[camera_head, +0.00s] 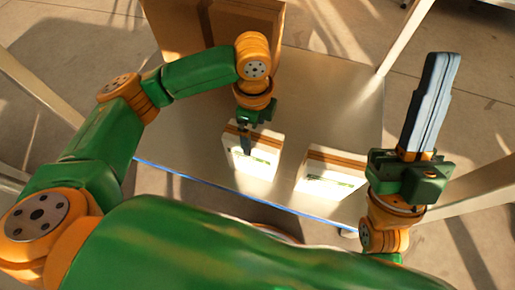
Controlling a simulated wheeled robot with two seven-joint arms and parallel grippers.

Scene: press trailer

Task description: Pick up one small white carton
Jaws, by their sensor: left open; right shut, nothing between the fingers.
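Two small white cartons with brown tops and green marks stand on the pale table (345,85). One carton (262,165) is near the middle of the front edge. The other carton (322,181) stands to its right, with a gap between them. My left gripper (245,148) points down over the left carton, and its fingers overlap that carton in the picture. I cannot tell whether they touch it or pass around its side. My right gripper (434,78) points up at the right, clear of both cartons, shut and empty.
A large brown box (185,25) stands open at the back left of the table. The table's front edge has a blue strip (180,172). Pale posts rise at the right (405,35) and left (35,85). The table's right rear area is clear.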

